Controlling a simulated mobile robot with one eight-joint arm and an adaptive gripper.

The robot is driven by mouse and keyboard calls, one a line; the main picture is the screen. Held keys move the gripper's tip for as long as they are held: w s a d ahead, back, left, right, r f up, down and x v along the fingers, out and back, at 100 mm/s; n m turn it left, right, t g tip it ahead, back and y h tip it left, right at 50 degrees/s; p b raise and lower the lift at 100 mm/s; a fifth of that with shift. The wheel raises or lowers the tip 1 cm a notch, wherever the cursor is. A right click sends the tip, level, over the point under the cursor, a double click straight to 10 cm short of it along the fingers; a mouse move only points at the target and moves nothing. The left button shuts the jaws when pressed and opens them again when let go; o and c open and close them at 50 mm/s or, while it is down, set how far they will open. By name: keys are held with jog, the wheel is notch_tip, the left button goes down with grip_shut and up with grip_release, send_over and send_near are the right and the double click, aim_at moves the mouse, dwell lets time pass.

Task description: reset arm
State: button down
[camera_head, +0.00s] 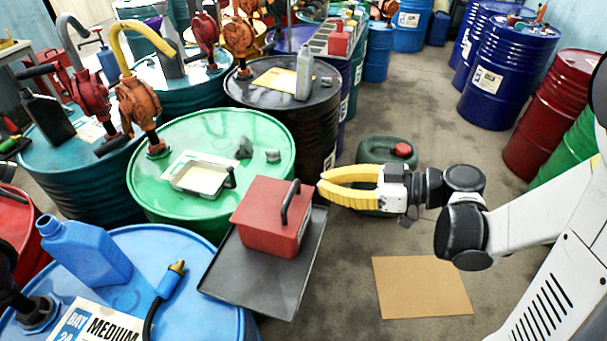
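My gripper (321,184) has yellow fingers and is at the centre right, pointing left. It appears in front of the dark green jerrycan (375,151) and just right of the red box with a black handle (268,222). A narrow gap shows between the fingers, but their tips look close together. I cannot tell whether they meet. Nothing shows held in them. My arm reaches in from the right edge, bent at its dark joints.
The red box sits on a grey tray (240,283) beside a blue drum (190,245). A green drum (225,124) carries a shallow pan (201,177). Cardboard (422,287) lies on the floor. Blue drums (505,75) and a red drum (550,115) stand at right. Floor between is open.

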jog(key=s+d+m+t+h+b, duration=0.1)
jog(key=s+d+m+h, duration=0.8)
jog(key=m+h, duration=0.4)
jog(key=shift+s+d+f+m+h, duration=0.3)
jog(key=shift+s+d+f+h, duration=0.1)
jog(key=shift+s+h, duration=0.1)
dwell(0.5)
